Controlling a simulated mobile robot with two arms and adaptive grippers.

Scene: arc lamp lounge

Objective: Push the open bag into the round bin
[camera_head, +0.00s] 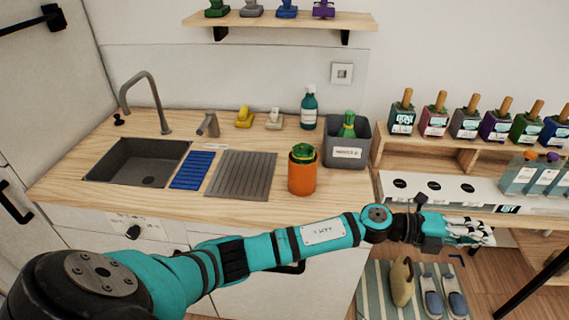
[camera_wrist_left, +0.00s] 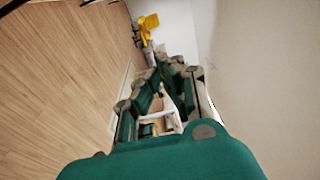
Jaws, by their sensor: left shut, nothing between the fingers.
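My left gripper (camera_head: 468,232) is at the right end of my outstretched teal arm, in front of the white shelf's lower edge. In the left wrist view its green and grey fingers (camera_wrist_left: 172,68) come together at the tips, shut and empty. A small whitish shape shows between the finger links there; I cannot tell whether it is the bag. I cannot make out an open bag or a round floor bin in either view. An orange round pot (camera_head: 302,178) with a green top stands on the counter, well left of the gripper. My right gripper is out of view.
The wooden counter (camera_head: 120,204) holds a sink (camera_head: 138,162), a grey box (camera_head: 346,145) and a spray bottle (camera_head: 309,108). Several bottles line the right shelf. Below lie a striped mat (camera_head: 372,300) and slippers (camera_head: 432,299). A dark leg (camera_head: 530,290) slants at lower right.

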